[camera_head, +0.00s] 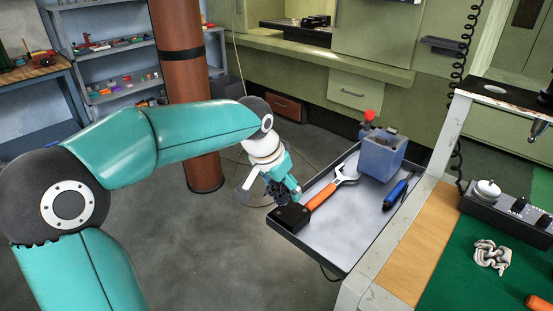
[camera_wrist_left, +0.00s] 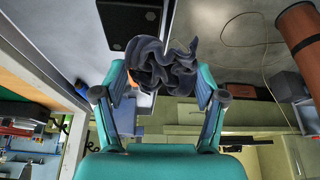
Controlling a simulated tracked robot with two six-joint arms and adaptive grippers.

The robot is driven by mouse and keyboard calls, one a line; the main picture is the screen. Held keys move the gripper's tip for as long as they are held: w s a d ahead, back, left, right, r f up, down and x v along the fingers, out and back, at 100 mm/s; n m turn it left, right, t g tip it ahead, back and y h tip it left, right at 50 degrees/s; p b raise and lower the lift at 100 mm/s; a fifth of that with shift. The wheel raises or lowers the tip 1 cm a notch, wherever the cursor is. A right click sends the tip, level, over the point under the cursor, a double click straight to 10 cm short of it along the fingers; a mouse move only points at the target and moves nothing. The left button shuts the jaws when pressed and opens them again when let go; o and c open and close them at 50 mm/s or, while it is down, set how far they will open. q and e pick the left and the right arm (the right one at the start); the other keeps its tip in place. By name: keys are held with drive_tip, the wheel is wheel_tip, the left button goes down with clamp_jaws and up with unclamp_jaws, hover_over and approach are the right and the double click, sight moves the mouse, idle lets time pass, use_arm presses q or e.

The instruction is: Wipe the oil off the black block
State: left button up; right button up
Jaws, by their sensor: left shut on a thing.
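The black block (camera_head: 291,218) lies at the near left corner of a grey metal tray (camera_head: 355,226). It also shows at the top of the left wrist view (camera_wrist_left: 125,22), with small dots on its face; I cannot make out oil on it. My left gripper (camera_head: 282,191) is shut on a crumpled dark grey cloth (camera_wrist_left: 165,66), which hangs between its two fingers. The cloth is close to the block, just behind it in the head view; I cannot tell whether they touch. My right gripper is not in view.
An adjustable wrench (camera_head: 322,193) with an orange handle lies beside the block. A blue-grey bin (camera_head: 381,157) stands at the tray's far end, and a blue-handled tool (camera_head: 395,194) lies at its right. The tray's near middle is clear. A wooden bench edge (camera_head: 411,241) borders the right.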

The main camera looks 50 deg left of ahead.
use_arm(q)
drive_tip(key=shift+r+p, duration=1.8)
drive_tip(key=shift+r, duration=0.65)
